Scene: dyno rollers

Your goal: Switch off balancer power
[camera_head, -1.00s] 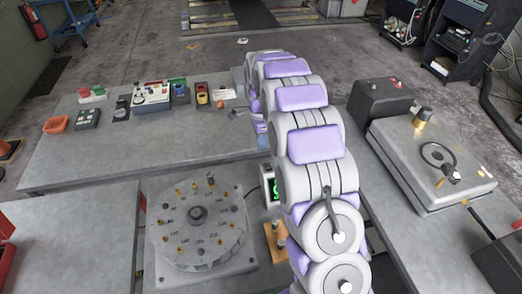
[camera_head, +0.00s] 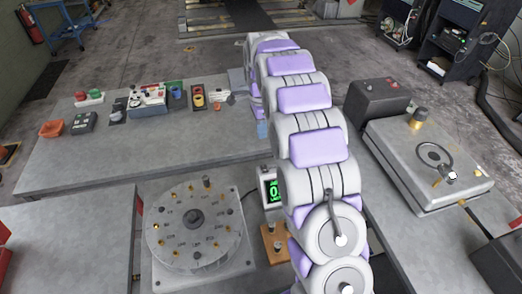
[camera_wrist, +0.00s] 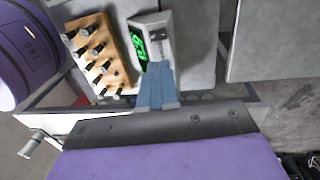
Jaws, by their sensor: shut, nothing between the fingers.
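A round grey dial plate with marked positions (camera_head: 195,245) sits on a square base at the front left. A small box with a lit green display (camera_head: 271,188) stands to its right, partly behind my arm; it also shows in the wrist view (camera_wrist: 153,38). I cannot tell which control is the balancer power switch. My gripper shows in the wrist view as blue fingers (camera_wrist: 158,85), shut and empty. They overlap the lower part of the display box in the picture; contact cannot be told. In the head view my arm mostly hides the gripper.
A wooden block with several dark pegs (camera_wrist: 97,55) lies beside the display box. Buttons and switch boxes (camera_head: 148,97) line the back of the left bench. The left bench's middle is clear.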

